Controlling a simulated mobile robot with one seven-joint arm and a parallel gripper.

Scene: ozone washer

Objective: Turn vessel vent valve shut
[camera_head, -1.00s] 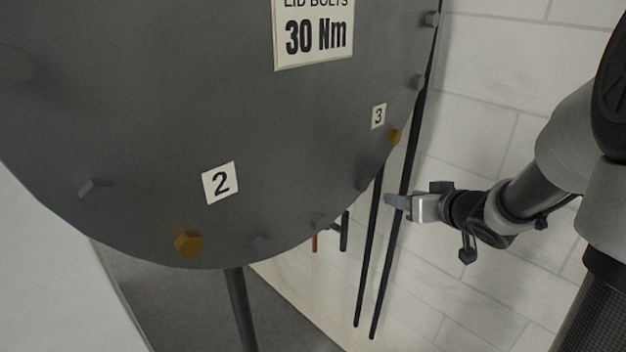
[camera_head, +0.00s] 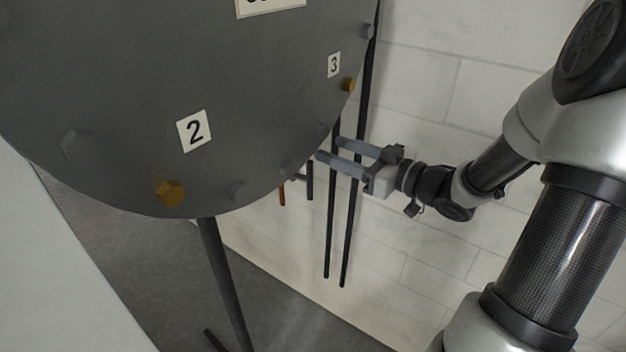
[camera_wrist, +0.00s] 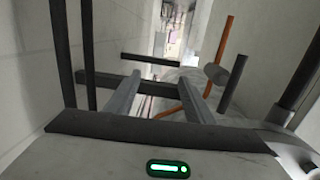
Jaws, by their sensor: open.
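A large dark grey vessel (camera_head: 100,90) fills the upper left of the head view. Below its right edge hang a short orange-red rod (camera_head: 282,194) and a short dark rod (camera_head: 310,184); I cannot tell for sure which part is the vent valve. My gripper (camera_head: 330,151) is open, its fingers pointing left, to the right of these rods. In the wrist view, dark crossbars (camera_wrist: 150,60) show ahead of my gripper (camera_wrist: 160,80). An orange rod (camera_wrist: 225,38), a dark cylinder (camera_wrist: 216,73) and a dark rod (camera_wrist: 233,84) show right of the fingers. Contact is not clear.
Two long thin dark rods (camera_head: 350,235) run down beside my gripper. A white tiled wall (camera_head: 440,75) stands behind the arm.

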